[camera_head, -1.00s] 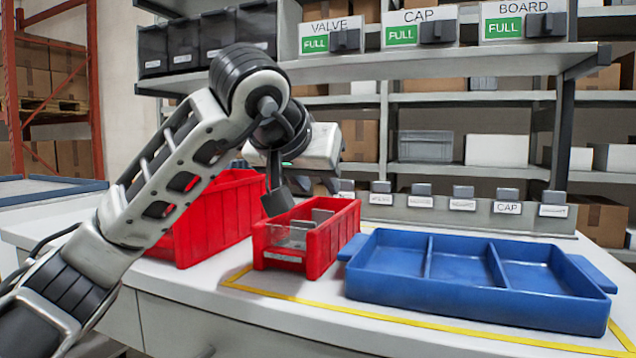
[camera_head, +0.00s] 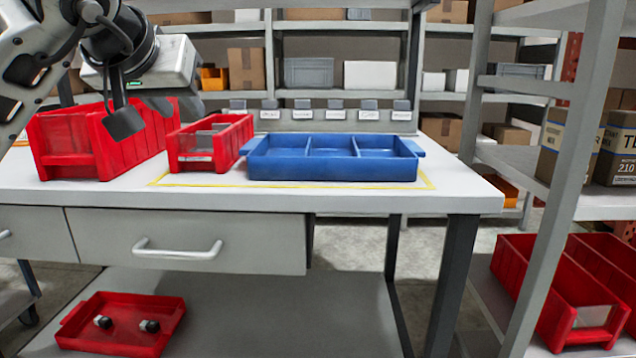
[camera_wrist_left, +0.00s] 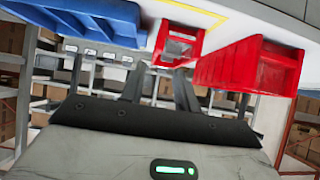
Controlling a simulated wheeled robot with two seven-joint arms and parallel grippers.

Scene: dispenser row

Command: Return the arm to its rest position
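My left gripper (camera_head: 142,112) hangs at the upper left of the head view, in front of the red bins, with nothing seen in it. In the left wrist view its two dark fingers (camera_wrist_left: 160,90) stand apart with an empty gap. Part of my left arm is cut off by the picture's edge. My right gripper is in neither view.
On the white table (camera_head: 470,198) stand a large red bin (camera_head: 70,150), a smaller red bin (camera_head: 195,155) and a blue three-compartment tray (camera_head: 330,172). A red tray (camera_head: 110,335) with dark-and-white parts lies below. A shelf post (camera_head: 565,180) rises at right.

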